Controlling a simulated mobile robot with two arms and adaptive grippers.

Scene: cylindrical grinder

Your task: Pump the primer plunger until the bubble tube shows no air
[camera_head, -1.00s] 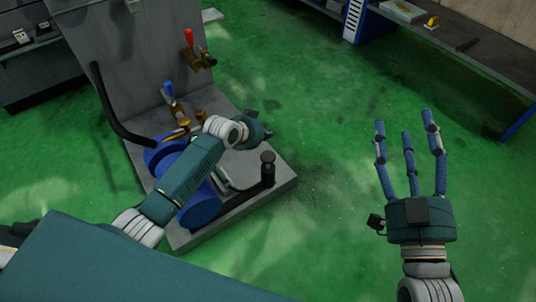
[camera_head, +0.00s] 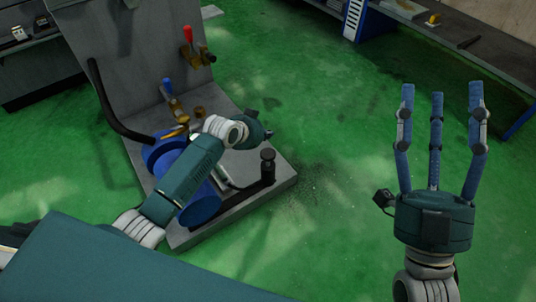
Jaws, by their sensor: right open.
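A short black cylinder with a round knob on top (camera_head: 268,166), which looks like the primer plunger, stands upright near the right corner of the grey base plate (camera_head: 278,186). My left gripper (camera_head: 262,131) is just behind and left of the knob, apart from it in the picture; its fingers are mostly hidden by its own hand, so its opening cannot be made out. A pale bent pipe (camera_head: 224,177) runs beside the plunger; I cannot make out the bubble tube. My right gripper (camera_head: 438,95) is open and empty over the green floor, fingers pointing up the picture.
A blue cylinder (camera_head: 201,207) lies on the base plate, partly behind my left arm. A red-handled valve (camera_head: 189,37) and a blue-handled valve (camera_head: 168,88) sit on the grey panel. A black curved pipe (camera_head: 108,108) is left. A workbench (camera_head: 470,42) stands back right. Floor between is clear.

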